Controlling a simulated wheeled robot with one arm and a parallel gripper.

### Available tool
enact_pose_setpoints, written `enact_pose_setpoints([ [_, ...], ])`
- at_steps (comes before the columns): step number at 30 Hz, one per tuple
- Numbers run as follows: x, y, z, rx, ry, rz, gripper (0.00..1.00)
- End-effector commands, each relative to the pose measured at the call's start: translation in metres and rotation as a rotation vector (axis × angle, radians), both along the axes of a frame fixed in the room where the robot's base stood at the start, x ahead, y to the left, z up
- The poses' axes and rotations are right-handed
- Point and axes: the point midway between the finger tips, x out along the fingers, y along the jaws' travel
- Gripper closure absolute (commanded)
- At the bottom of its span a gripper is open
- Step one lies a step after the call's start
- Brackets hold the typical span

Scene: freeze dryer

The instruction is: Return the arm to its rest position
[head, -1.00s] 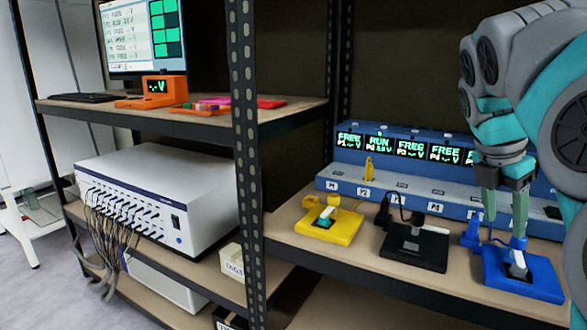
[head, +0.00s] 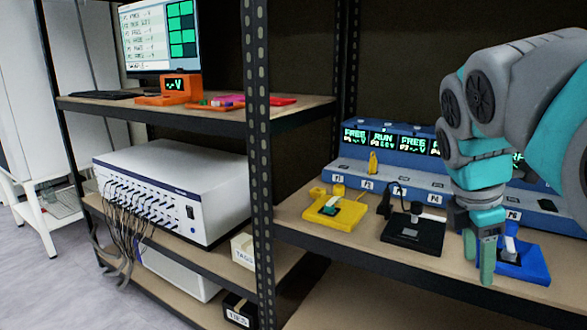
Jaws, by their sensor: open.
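My arm comes in from the right edge of the head view. My gripper (head: 482,258) points down in front of the shelf, with its green fingers apart and nothing seen between them. The fingers are left of and in front of the blue fixture (head: 535,265), which they and the arm partly hide. A small grey-white piece sits upright on that fixture. The black fixture (head: 408,240) is just left of my gripper, and the yellow fixture (head: 330,212) is farther left.
A blue charger-like station (head: 400,178) with lit displays stands behind the fixtures. A perforated shelf post (head: 258,150) rises at centre. A white cabled instrument (head: 175,195) sits on the left shelf, below an orange meter (head: 168,90). Open floor (head: 50,280) shows at lower left.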

Motion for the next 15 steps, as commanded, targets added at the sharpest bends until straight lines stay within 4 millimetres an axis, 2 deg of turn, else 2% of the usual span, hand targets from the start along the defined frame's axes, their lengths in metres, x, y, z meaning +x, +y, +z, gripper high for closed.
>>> enact_pose_setpoints([
  [4, -0.024, 0.033, -0.032, 0.054, -0.027, -0.173, 0.42],
  [8, -0.058, 0.067, -0.073, 0.117, -0.045, -0.413, 0.42],
  [15, -0.135, 0.119, -0.147, 0.189, -0.045, -0.944, 0.42],
])
